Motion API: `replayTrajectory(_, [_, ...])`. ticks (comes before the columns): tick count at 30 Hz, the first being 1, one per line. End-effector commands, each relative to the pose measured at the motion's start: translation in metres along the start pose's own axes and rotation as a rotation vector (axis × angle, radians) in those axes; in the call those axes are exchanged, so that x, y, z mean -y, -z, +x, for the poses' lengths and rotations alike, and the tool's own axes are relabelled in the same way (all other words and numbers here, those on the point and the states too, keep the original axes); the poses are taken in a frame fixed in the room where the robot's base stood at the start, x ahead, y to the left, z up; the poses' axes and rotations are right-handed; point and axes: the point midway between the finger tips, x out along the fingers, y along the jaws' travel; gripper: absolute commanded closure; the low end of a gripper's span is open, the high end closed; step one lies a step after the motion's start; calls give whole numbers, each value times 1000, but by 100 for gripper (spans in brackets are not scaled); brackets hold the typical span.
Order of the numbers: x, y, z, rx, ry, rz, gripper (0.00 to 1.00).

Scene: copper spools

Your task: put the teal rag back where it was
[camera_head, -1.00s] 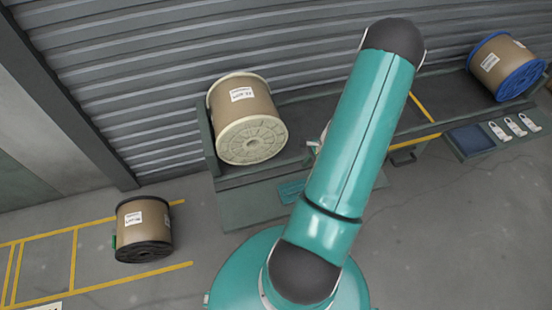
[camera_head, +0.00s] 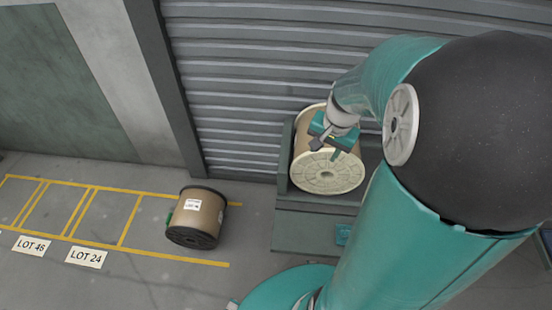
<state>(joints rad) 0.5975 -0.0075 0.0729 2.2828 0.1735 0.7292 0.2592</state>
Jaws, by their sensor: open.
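A flat teal patch (camera_head: 343,234), which looks like the rag, lies on the grey ledge below the cream-flanged spool. My arm partly covers it, and I cannot make out its folds. My gripper (camera_head: 326,150) is at the upper front of the cream-flanged spool (camera_head: 328,175), above and left of the teal patch. Its jaws are open, with no cloth visible between them. I cannot tell whether they touch the spool.
The spool sits on a grey stand (camera_head: 300,232) against the ribbed shutter. A black-flanged spool (camera_head: 196,217) stands on the floor to the left, with a small green piece at its side. Yellow lines and LOT 24 (camera_head: 86,257) and LOT 48 (camera_head: 31,245) signs mark open floor.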

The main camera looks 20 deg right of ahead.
Motion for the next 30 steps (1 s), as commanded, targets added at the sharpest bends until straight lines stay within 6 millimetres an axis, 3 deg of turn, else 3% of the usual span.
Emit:
replayTrajectory(3, [31, -32, -38, -60, 14, -187, 57])
replayTrajectory(9, [60, -91, -92, -154, 44, -482, 57])
replayTrajectory(15, [68, -149, -132, -245, 86, -751, 57])
replayTrajectory(18, [67, -169, -144, -278, 104, -842, 57])
replayTrajectory(22, [65, -180, -150, -299, 114, -900, 57])
replayTrajectory(30, [65, -181, -151, -300, 115, -907, 57])
